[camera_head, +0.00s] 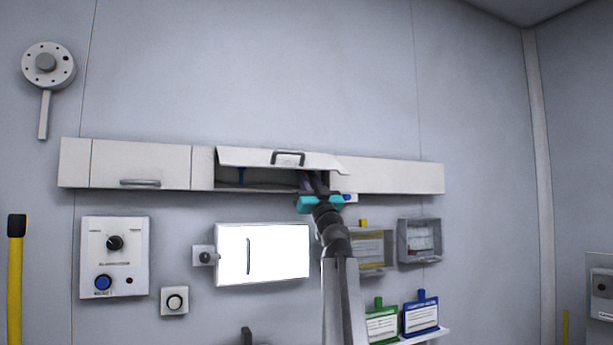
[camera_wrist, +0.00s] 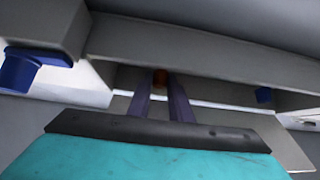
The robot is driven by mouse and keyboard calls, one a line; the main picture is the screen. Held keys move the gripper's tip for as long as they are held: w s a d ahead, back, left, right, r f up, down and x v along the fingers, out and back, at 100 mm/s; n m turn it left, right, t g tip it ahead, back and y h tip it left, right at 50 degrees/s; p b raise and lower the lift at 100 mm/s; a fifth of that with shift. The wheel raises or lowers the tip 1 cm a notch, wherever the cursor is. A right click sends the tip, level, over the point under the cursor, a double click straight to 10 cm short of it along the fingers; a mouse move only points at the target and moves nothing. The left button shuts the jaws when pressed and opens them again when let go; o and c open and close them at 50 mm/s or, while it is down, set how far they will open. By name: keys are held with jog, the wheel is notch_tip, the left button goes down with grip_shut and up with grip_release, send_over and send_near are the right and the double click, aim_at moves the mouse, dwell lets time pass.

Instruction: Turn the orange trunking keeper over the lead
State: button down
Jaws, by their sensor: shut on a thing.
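The orange trunking keeper (camera_wrist: 160,77) shows as a small orange-brown piece inside the open trunking, at the tips of my gripper's fingers. My gripper (camera_wrist: 161,86) is shut on it, with one dark finger on each side. In the head view my gripper (camera_head: 312,182) reaches up into the right end of the open bay, below its raised flap (camera_head: 260,157). There the keeper is hidden by the gripper and the flap. I cannot make out the lead in either view, nor the keeper's turn relative to it.
The trunking (camera_head: 400,177) runs along the wall, with a closed door (camera_head: 140,160) at left. Below are a bright white panel (camera_head: 275,255), a control box (camera_head: 115,257) and grey holders (camera_head: 419,222).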

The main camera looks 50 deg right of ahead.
jog(key=shift+d+r+n+t+y+p, duration=0.1)
jog(key=shift+r+n+t+y+p, duration=0.15)
jog(key=shift+n+y+p, duration=0.8)
jog(key=shift+f+n+y+p, duration=0.2)
jog(key=shift+n+y+p, duration=0.45)
jog(key=shift+n+y, duration=0.15)
jog(key=c, duration=1.6)
grip_release()
jog(key=shift+h, duration=0.25)
jog(key=shift+s+f, duration=0.1)
jog(key=b+v, duration=0.4)
jog(key=v, duration=0.9)
jog(key=shift+s+f+b, duration=0.2)
jog(key=shift+f+b, duration=0.1)
jog(key=shift+b, duration=0.05)
